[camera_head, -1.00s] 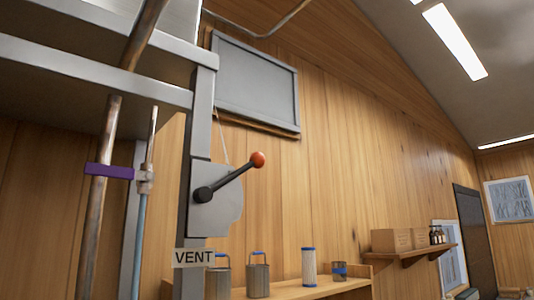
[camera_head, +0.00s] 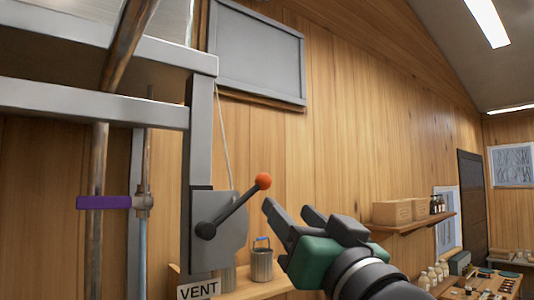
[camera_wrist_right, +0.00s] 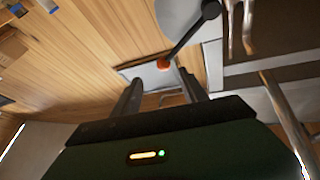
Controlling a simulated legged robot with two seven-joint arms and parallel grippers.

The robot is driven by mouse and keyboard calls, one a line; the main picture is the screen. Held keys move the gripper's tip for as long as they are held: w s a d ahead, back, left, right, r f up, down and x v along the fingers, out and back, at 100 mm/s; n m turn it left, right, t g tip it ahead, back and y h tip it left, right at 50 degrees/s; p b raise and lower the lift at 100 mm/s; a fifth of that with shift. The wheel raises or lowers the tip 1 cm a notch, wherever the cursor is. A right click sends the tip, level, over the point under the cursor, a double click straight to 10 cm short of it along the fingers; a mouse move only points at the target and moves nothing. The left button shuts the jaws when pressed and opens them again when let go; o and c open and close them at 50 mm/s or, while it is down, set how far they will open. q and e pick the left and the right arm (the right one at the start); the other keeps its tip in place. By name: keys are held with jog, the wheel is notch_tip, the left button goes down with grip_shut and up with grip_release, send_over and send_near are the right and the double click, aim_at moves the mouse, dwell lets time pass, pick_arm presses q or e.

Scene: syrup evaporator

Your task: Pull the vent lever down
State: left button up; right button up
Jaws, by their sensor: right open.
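The vent lever (camera_head: 234,206) is a black rod with an orange ball knob (camera_head: 263,181). It pivots on a grey plate (camera_head: 230,240) fixed to a metal post, above a "VENT" sign (camera_head: 199,290). The rod slants up to the right. My right gripper (camera_head: 288,211) is open and empty, to the right of and a little below the knob, apart from it in the head view. In the right wrist view the knob (camera_wrist_right: 163,63) appears beyond and between the two open fingers (camera_wrist_right: 163,95). My left gripper is not in view.
A grey framed panel (camera_head: 257,52) hangs on the wood wall, with a cord running down from it. Pipes with a purple clamp (camera_head: 104,202) stand left. A wall shelf (camera_head: 414,226) holds boxes at right.

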aim_at(267, 188)
jog(key=w+a+r+p, duration=0.1)
jog(key=w, duration=0.1)
jog(key=w+a+r+p, duration=0.1)
jog(key=w+p, duration=0.1)
jog(key=w+a+r+p, duration=0.1)
jog(key=r, duration=0.1)
jog(key=shift+w+a+r, duration=0.1)
jog(key=shift+w+a, duration=0.3)
jog(key=w, duration=0.1)
jog(key=w+p, duration=0.1)
jog(key=w, duration=0.1)
jog(key=w+p, duration=0.1)
jog(key=shift+w+a+r, duration=0.2)
jog(key=shift+w+a, duration=0.05)
jog(key=shift+w+d, duration=0.1)
jog(key=shift+s+d, duration=0.15)
jog(key=shift+s, duration=0.15)
jog(key=shift+s+r, duration=0.1)
jog(key=shift+s, duration=0.05)
jog(key=shift+c, duration=0.8)
jog(key=c, duration=0.5)
grip_shut()
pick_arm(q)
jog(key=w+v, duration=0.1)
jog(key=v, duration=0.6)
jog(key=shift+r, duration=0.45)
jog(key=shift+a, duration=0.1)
pick_arm(e)
jog(key=shift+f, duration=0.25)
